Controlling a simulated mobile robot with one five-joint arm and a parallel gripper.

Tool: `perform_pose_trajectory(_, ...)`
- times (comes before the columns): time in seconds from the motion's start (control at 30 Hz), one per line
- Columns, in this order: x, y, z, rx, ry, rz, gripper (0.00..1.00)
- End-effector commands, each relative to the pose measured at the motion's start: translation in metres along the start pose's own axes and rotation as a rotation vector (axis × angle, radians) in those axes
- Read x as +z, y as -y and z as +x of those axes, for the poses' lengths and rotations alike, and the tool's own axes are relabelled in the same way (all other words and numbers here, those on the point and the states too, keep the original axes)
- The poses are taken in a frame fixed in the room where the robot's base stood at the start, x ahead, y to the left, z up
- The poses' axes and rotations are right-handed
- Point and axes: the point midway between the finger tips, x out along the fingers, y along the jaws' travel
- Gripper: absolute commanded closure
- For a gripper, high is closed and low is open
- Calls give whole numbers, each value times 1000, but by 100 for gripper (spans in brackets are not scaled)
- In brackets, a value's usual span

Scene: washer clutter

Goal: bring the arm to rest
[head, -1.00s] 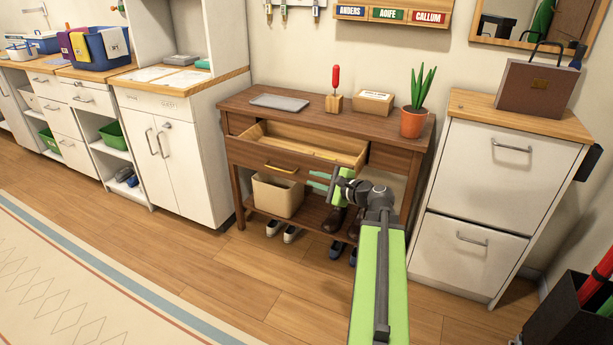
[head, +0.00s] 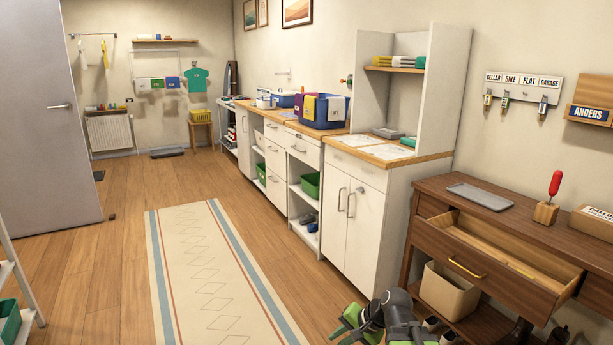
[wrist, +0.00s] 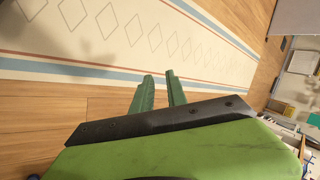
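My gripper (head: 350,326) shows at the bottom of the head view, low in front of the white cabinet and the dark wooden table. In the wrist view its two green fingers (wrist: 158,88) stand apart with a gap between them. Nothing is between the fingers; the wooden floor and the rug show beyond them. My arm is partly cut off by the lower edge of the head view.
The dark wooden table (head: 440,197) at the right has its drawer (head: 508,257) pulled out, with a bin (head: 449,289) below. A white cabinet (head: 353,228) stands left of it. The rug (head: 212,270) and floor at the left are clear. A grey door (head: 50,150) stands far left.

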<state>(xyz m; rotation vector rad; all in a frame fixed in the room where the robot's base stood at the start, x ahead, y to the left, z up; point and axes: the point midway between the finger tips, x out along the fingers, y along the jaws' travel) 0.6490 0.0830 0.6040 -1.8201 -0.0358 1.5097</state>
Motion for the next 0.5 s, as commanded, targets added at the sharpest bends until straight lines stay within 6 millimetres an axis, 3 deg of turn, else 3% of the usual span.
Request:
perform_pose_trajectory(0.03, 13, -10, 7, 90, 20, -94, 82)
perform_pose_trajectory(0.13, 22, -44, 6, 276, 52, -259, 82)
perform_pose_trajectory(0.3, 20, -113, -27, 580, 155, -489, 82)
perform_pose_trajectory(0.33, 23, -116, -29, 584, 191, -542, 82)
perform_pose_trajectory(0.4, 22, -94, -57, 576, 182, -534, 82)
perform_pose_trajectory(0.5, 21, -78, -79, 575, 180, -532, 82)
